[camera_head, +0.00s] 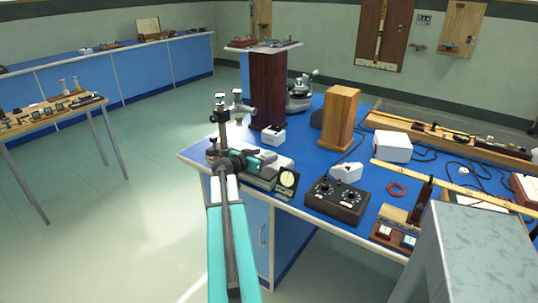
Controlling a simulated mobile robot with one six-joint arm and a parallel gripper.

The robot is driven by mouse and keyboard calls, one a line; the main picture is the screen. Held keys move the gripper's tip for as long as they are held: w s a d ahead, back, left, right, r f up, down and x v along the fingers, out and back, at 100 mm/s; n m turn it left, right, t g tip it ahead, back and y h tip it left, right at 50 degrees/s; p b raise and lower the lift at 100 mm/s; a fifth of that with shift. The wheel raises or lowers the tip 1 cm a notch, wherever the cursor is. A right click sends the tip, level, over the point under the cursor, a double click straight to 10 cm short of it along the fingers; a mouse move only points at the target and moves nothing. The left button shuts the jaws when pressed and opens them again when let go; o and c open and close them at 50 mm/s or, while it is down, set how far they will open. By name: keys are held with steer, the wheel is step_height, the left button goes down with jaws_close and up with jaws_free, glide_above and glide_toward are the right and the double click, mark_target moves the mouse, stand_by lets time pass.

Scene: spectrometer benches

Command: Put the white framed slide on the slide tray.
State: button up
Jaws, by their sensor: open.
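My gripper (257,169) is at the front left corner of the blue bench, at the end of my teal arm, over or beside a grey and black instrument (284,166). Its fingers are small and partly lost against the instrument; they are open, and I see nothing held between them. I cannot pick out the white framed slide with certainty. Several small dark and pale upright pieces stand on the small wooden table (88,101) at the left, too small to tell apart. I cannot identify the slide tray for certain either.
Open floor (150,215) lies between the small table and the bench.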

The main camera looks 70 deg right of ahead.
steer(key=shift+s+d+f, duration=0.1)
steer(key=shift+d+f, duration=0.05)
steer(key=shift+d, duration=0.25)
steer(key=c, duration=1.2)
steer(key=shift+r, duration=0.2)
steer(key=shift+r+b, duration=0.4)
steer(key=shift+r, duration=0.85)
steer(key=shift+a+r, duration=0.1)
steer(key=shift+r, duration=0.25)
steer(key=w+a+b, duration=0.1)
steer(key=w+a, duration=0.2)
steer(key=a, duration=0.1)
steer(key=w+a+r+b, duration=0.1)
steer(key=w+a, duration=0.1)
steer(key=a, duration=0.3)
steer(key=w+a+b, duration=0.1)
steer(key=w+a, duration=0.2)
steer(key=a, duration=0.1)
steer(key=shift+w+a+r, duration=0.15)
steer(key=shift+w+r, duration=0.05)
steer(key=shift+w, duration=0.15)
